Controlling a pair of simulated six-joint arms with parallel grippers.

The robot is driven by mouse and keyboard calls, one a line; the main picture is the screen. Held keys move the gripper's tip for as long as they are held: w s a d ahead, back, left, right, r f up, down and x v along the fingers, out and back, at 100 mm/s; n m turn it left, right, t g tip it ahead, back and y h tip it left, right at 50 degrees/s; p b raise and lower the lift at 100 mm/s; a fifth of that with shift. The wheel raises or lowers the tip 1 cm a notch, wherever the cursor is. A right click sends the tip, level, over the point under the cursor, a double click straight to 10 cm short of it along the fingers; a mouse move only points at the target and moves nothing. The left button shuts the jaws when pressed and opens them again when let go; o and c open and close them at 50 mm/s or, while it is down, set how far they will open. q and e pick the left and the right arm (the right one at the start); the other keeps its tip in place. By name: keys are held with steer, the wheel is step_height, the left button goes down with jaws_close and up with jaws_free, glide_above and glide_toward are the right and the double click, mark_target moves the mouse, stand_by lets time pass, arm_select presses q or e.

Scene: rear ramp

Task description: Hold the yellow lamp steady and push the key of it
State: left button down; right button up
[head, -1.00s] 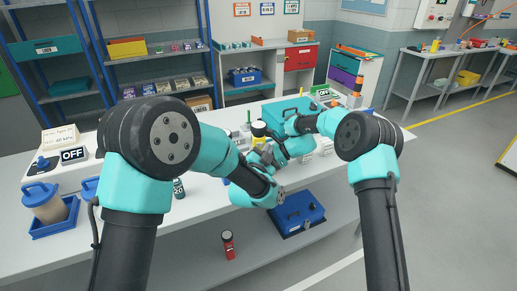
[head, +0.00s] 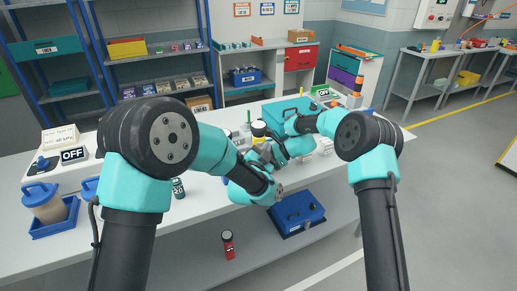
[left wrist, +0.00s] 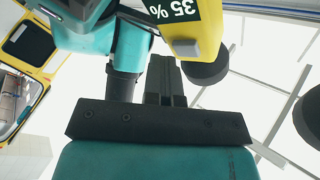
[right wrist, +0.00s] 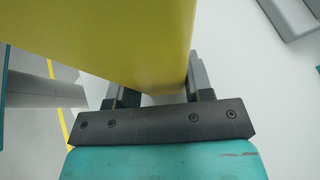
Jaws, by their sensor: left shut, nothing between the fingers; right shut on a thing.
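The yellow lamp (head: 259,129) shows small in the head view, partly hidden behind my grippers, with a dark part visible. In the right wrist view its plain yellow body (right wrist: 130,40) fills the space between the fingers of my right gripper (right wrist: 158,85), which is shut on it. In the left wrist view the lamp (left wrist: 187,18) is at the top, with a black "35 %" label and a black round part. My left gripper (left wrist: 166,75) is shut and empty, its fingertips close below the lamp. I cannot tell whether they touch it.
The white bench (head: 205,215) carries a teal case (head: 285,112) behind the grippers, an "OFF" box (head: 73,155) at left and another "OFF" sign at right. A blue toolbox (head: 297,213) lies below.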

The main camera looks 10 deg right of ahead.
arm_select(q)
steer(key=shift+s+d, duration=0.1)
steer(key=shift+s, duration=0.4)
steer(key=s+d, duration=0.1)
steer(key=s, duration=0.4)
steer(key=shift+s+d, duration=0.4)
stand_by(0.4)
arm_select(e)
steer(key=o, duration=0.8)
steer(key=shift+d, duration=0.1)
steer(key=v, duration=1.2)
